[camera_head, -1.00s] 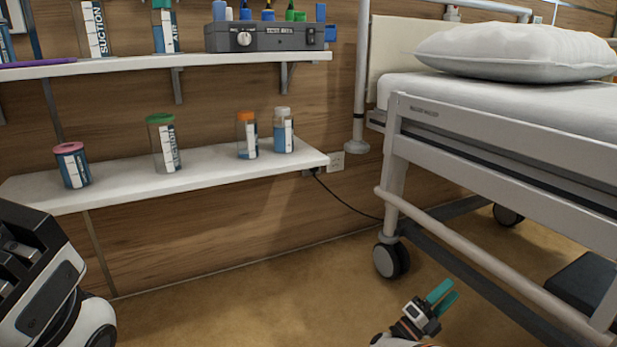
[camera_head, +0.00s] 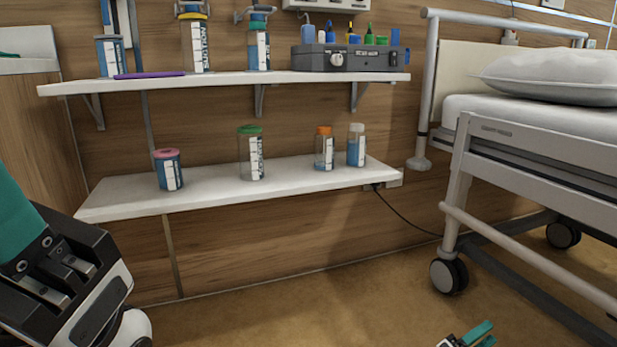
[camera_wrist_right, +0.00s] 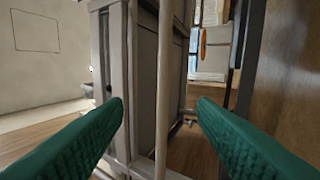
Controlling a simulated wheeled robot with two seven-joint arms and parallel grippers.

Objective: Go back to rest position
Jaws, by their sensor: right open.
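My right gripper (camera_head: 487,333) shows at the bottom edge of the head view, low over the floor near the bed's wheel. Its two teal fingers are apart. In the right wrist view they stand wide open (camera_wrist_right: 160,110), with nothing between them. My left gripper (camera_head: 18,222) comes in at the left edge of the head view. Only one teal finger and the black body show there, and its tip is cut off or hidden, so I cannot tell its opening.
A lower shelf (camera_head: 110,205) holds several capped jars. An upper shelf (camera_head: 205,84) above it holds more bottles and a grey box (camera_head: 345,58). A wheeled bed (camera_head: 545,150) stands on the right. The floor (camera_head: 330,305) between is clear.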

